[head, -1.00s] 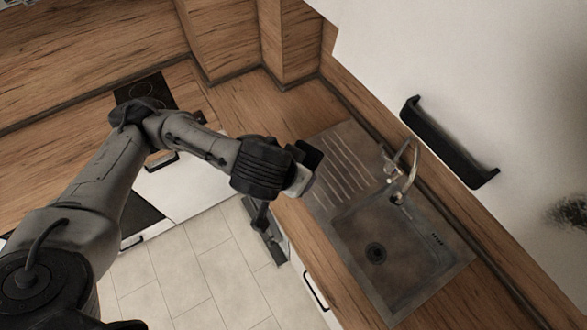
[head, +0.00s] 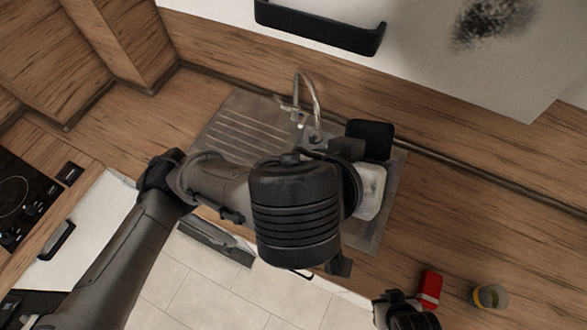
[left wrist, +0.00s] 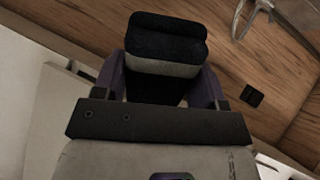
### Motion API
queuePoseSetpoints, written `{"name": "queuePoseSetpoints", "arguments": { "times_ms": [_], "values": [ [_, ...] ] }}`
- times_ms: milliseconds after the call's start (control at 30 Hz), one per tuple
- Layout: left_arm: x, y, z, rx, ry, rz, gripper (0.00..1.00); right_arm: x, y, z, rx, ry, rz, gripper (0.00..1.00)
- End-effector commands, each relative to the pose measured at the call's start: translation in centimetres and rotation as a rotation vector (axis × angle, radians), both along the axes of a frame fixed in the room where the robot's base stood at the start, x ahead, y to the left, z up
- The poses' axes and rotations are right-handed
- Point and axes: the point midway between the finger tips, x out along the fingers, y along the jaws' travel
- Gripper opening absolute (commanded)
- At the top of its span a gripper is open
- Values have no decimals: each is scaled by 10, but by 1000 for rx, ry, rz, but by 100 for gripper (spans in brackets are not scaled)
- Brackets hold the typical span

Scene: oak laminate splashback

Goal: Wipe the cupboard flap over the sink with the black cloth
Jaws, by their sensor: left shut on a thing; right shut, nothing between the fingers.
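The white cupboard flap (head: 420,62) is at the top of the head view, with a black bar handle (head: 322,27) and a dark smudge (head: 492,22) right of it. My left gripper (left wrist: 160,82) is shut on the black cloth (left wrist: 168,36), a folded dark pad across its fingertips. In the head view the cloth (head: 370,138) is over the sink's back right edge, apart from the smudge. My left arm hides much of the sink (head: 388,205). My right gripper (head: 396,302) is shut and empty at the bottom edge, partly cut off.
A curved metal tap (head: 312,95) rises close to the cloth. A red item (head: 429,288) and a small yellow-and-grey container (head: 489,297) stand on the wooden worktop (head: 480,230) at the right. A black hob (head: 22,190) is at the far left.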

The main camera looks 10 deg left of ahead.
Motion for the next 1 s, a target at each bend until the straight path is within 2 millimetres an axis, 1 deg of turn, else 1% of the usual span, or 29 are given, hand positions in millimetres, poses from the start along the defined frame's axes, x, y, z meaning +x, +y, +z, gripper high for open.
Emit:
{"name": "queuePoseSetpoints", "arguments": {
  "times_ms": [33, 100, 200, 267, 300, 367, 400, 467, 600, 700, 800, 1000],
  "values": [
    [-3, -18, 6, -32, -8, -5, 42, 0, 0, -10, 1, 0, -1, 0],
    [-5, -36, 21, -71, -20, 5, 42, 0, 0, -15, 1, -1, -1, 0],
    [-5, -60, 43, -130, -39, 33, 42, 0, 1, -21, 3, -1, -2, 0],
    [-4, -71, 58, -167, -53, 61, 42, 0, 1, -23, 4, -1, -2, 0],
    [-2, -78, 69, -194, -65, 84, 42, 0, 1, -24, 4, -1, -3, 0],
    [3, -86, 87, -240, -86, 134, 42, 0, 1, -24, 6, -1, -3, 0],
    [9, -88, 96, -267, -102, 172, 42, 1, 2, -22, 6, -1, -3, 0],
    [21, -87, 106, -303, -127, 233, 42, 1, 2, -22, 6, -1, -4, 0],
    [49, -75, 122, -384, -200, 373, 42, 1, 2, -22, 6, -2, -4, 0],
    [61, -68, 133, -449, -256, 450, 42, 1, 2, -22, 6, -2, -3, 0],
    [64, -62, 143, -537, -324, 484, 42, 1, 2, -22, 6, -2, -3, 0],
    [63, -64, 145, -649, -388, 469, 42, 1, 1, -22, 5, -2, -3, 0]
  ]
}}
